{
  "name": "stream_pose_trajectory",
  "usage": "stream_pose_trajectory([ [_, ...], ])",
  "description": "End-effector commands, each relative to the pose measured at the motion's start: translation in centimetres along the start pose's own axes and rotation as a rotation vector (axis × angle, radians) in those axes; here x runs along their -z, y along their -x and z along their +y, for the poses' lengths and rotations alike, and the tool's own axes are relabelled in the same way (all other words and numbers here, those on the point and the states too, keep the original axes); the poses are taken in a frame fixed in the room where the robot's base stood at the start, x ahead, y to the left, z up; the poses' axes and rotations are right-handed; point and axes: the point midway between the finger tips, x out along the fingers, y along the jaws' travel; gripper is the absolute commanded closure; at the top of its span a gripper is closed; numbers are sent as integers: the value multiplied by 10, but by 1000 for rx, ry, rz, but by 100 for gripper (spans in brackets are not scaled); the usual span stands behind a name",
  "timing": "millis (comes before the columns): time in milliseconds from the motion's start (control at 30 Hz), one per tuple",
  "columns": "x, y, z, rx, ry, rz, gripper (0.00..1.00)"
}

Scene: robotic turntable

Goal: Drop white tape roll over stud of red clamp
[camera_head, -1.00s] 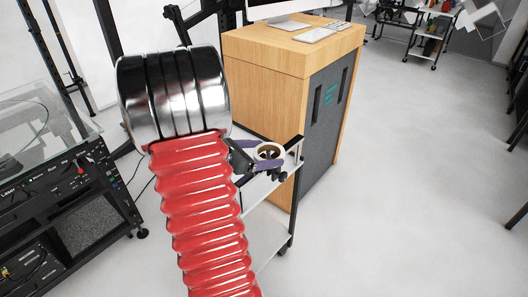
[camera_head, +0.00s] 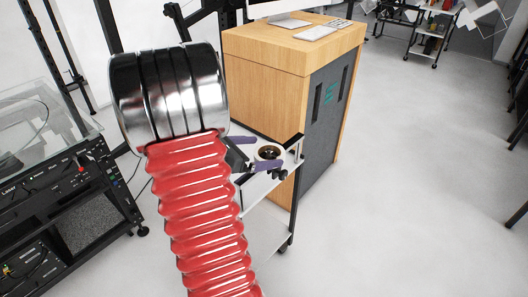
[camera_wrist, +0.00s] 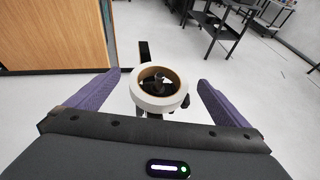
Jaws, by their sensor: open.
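The white tape roll (camera_wrist: 159,103) lies between the two purple fingers of my gripper (camera_wrist: 160,88) in the wrist view, with clear gaps on both sides. My gripper is open and not touching it there. Something dark shows inside the roll's brown core. In the head view the roll (camera_head: 268,154) is small, over the end of a white cart, with my gripper's purple fingers (camera_head: 256,153) on either side. The red clamp and its stud cannot be clearly made out; dark parts show under and beside the roll.
The white cart (camera_head: 268,204) with a dark post stands against a wooden cabinet (camera_head: 268,95). A black equipment rack (camera_head: 70,215) stands at left. My red ribbed arm hides part of the cart.

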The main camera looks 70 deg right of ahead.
Motion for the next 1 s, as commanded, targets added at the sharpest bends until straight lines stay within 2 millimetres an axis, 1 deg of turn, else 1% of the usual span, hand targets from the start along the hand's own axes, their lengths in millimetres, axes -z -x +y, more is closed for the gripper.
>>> stream_pose_trajectory([
  [33,0,7,1,-5,1,0,0],
  [300,0,48,1,-4,1,0,0],
  [700,1,105,1,-3,1,-1,0],
  [833,1,117,0,-2,1,0,0],
  [1000,1,122,0,0,2,0,0],
])
